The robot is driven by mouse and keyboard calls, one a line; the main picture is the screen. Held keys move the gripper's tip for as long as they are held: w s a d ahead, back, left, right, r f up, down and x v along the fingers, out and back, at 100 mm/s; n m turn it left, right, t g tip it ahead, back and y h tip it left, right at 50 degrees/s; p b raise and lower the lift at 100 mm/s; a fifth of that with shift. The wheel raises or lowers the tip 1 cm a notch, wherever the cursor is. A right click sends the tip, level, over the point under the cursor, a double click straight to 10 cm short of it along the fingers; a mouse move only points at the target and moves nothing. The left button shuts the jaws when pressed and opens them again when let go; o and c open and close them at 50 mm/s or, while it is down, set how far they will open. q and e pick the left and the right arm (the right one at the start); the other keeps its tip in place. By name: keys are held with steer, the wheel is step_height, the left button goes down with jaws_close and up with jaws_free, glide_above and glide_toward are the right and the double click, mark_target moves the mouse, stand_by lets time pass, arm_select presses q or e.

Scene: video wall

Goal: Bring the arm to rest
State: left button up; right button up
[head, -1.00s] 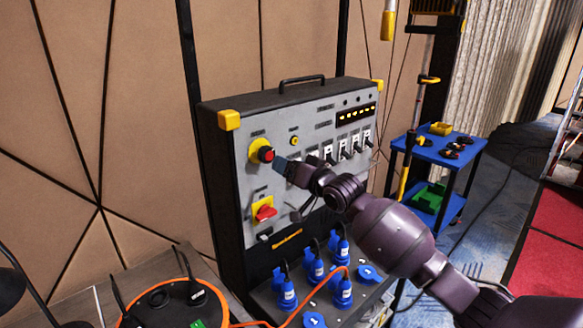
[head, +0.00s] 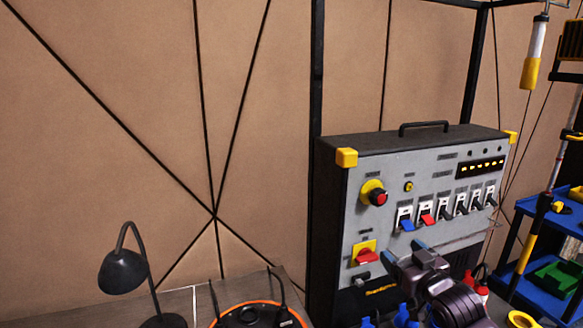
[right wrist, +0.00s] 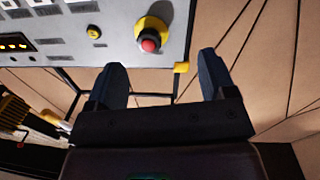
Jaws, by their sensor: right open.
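My right gripper (head: 406,253) is at the lower middle of the panel box in the head view, below the row of switches and right of the red rotary switch (head: 367,256). Its two dark fingers stand apart with nothing between them, as the right wrist view shows (right wrist: 162,78). The arm comes up from the bottom edge of the head view. The grey panel box (head: 412,170) has a red push button (head: 379,198) on a yellow base; the button also shows beyond the fingers in the right wrist view (right wrist: 149,44). My left gripper is out of view.
Blue plugs (head: 402,316) stand low in front of the panel, partly cut off. A black desk lamp (head: 125,272) and an orange-rimmed cable reel (head: 258,315) are at lower left. A blue cart (head: 545,285) stands at right. The wall space at left is clear.

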steer(key=s+d+f+m+g+h, duration=0.1)
steer(key=s+f+m+g+h, duration=0.1)
steer(key=s+f, duration=1.2)
steer(key=s+d+f+m+g+h, duration=0.1)
steer(key=s+f+g+h, duration=0.1)
steer(key=s+f, duration=1.2)
steer(key=s+g, duration=0.1)
steer(key=s, duration=0.3)
steer(key=shift+d+m+g+h, duration=0.25)
steer(key=shift+m+g+h, duration=0.15)
